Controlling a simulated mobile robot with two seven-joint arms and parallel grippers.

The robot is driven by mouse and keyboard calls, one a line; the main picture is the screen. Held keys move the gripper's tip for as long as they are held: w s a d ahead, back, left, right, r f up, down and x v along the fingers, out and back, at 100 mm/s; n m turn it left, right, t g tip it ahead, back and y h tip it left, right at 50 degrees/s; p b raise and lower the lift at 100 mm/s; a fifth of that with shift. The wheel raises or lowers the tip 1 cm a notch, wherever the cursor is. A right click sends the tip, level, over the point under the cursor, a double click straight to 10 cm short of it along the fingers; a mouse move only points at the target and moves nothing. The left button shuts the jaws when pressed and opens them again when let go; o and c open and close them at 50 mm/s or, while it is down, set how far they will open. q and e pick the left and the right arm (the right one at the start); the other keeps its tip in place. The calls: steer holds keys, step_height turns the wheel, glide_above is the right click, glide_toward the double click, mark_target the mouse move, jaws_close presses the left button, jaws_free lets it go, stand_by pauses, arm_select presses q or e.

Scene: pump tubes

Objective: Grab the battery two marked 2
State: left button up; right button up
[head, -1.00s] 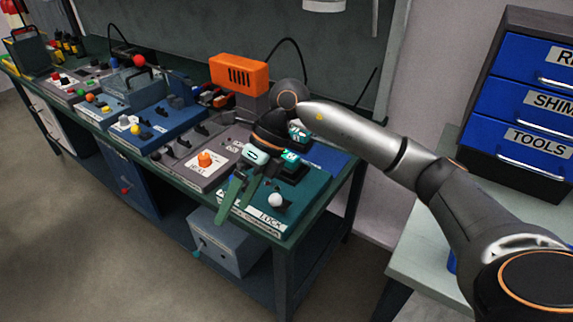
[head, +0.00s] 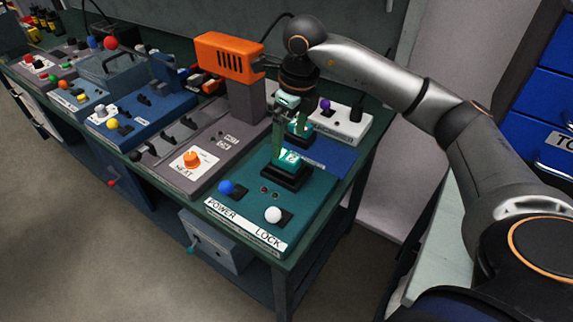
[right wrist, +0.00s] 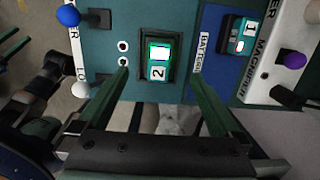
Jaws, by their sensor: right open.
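My right gripper (head: 289,140) is open and empty, above and near that battery. In the right wrist view its green fingers lie to either side of the battery, apart from it. The battery marked 1 (right wrist: 238,36) is on the blue pad to the right, partly hidden by the gripper in the head view. My left gripper is not in view.
The teal box carries a blue knob (head: 226,187) and a white knob (head: 273,214). An orange-topped device (head: 229,55) stands close to my right gripper. A white box with a purple knob (head: 325,104) is behind. Blue drawers (head: 556,100) stand at the right.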

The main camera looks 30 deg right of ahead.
mark_target(287, 156)
steer(key=f, duration=0.7)
steer(key=shift+w+a+f, duration=0.1)
steer(key=shift+w+a, duration=0.15)
steer(key=shift+w, duration=0.05)
jaws_close()
stand_by(0.5)
